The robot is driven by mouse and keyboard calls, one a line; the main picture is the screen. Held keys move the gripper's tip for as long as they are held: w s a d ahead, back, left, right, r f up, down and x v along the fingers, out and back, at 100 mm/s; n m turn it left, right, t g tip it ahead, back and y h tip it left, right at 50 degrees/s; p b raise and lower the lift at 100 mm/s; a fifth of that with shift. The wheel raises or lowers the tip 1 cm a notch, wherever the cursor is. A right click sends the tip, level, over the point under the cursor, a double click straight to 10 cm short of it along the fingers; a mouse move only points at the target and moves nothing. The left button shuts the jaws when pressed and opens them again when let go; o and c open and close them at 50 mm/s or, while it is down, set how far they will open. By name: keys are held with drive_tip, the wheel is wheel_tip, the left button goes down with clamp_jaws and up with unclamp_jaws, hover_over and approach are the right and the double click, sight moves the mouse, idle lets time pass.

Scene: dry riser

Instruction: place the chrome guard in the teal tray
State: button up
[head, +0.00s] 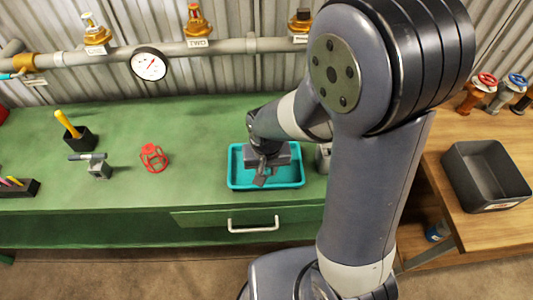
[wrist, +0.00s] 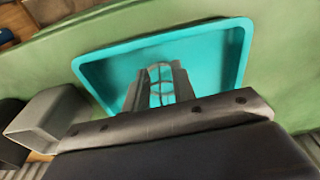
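The teal tray (head: 236,183) lies on the green bench, and its floor and rim fill the middle of the wrist view (wrist: 205,38). My gripper (head: 262,178) is over the tray, pointing down. In the wrist view my gripper (wrist: 160,88) has its two fingers on either side of the chrome guard (wrist: 161,76), a small cage of shiny bars that mirrors the teal. The fingers look closed on it. Its lower part is hidden, so I cannot tell whether it touches the tray floor. In the head view my gripper hides most of the guard.
A red cage guard (head: 153,158) stands left of the tray. A grey block with a dark bar (head: 98,168) and a black holder with a yellow tool (head: 78,138) are farther left. A grey box (wrist: 45,118) stands close to the tray. A black bin (head: 486,175) sits on the wooden bench.

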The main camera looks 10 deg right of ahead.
wheel_tip(320, 180, up, 10)
drive_tip(key=s, duration=0.1)
drive_tip(key=shift+r+p, duration=0.15)
drive_tip(key=shift+p, duration=0.25)
idle(0.5)
